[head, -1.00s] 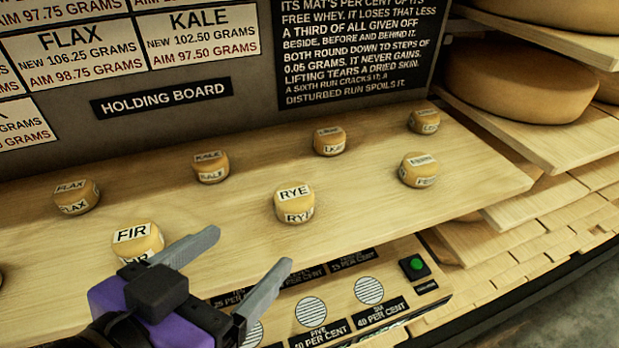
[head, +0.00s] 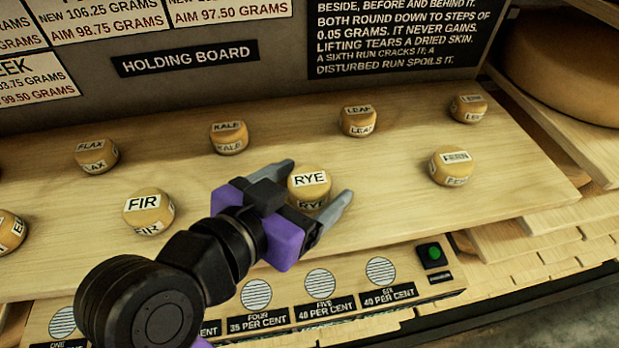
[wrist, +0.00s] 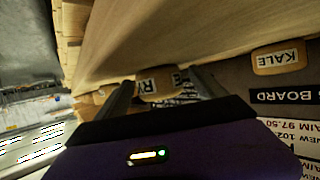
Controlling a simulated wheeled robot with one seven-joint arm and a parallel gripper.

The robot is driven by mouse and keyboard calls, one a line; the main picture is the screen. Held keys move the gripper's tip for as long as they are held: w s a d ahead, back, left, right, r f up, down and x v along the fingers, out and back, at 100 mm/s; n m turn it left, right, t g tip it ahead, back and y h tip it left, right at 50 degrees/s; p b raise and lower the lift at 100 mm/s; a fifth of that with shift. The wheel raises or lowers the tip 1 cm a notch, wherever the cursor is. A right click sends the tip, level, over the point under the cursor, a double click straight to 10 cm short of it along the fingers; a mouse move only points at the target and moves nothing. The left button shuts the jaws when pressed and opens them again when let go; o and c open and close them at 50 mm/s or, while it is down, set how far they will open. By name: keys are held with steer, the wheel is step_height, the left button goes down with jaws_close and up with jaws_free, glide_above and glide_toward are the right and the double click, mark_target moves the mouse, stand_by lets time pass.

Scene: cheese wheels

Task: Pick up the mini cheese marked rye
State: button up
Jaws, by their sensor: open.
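The mini cheese marked RYE (head: 309,181) is a small yellow wheel with white labels on its top and side. It stands on the light wooden holding board (head: 400,215). My gripper (head: 315,183) is open, with one grey finger on each side of the RYE cheese in the head view. In the wrist view the RYE cheese (wrist: 158,84) shows between the two fingers (wrist: 163,84), partly hidden. I cannot tell whether either finger touches it.
The FIR cheese (head: 148,211) stands left of my gripper. KALE (head: 229,138), LEAF (head: 359,121) and FLAX (head: 96,155) stand behind; another cheese (head: 451,166) is to the right. A panel with a green button (head: 433,254) lies in front.

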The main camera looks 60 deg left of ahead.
steer(key=shift+w+f, duration=0.1)
steer(key=c, duration=1.5)
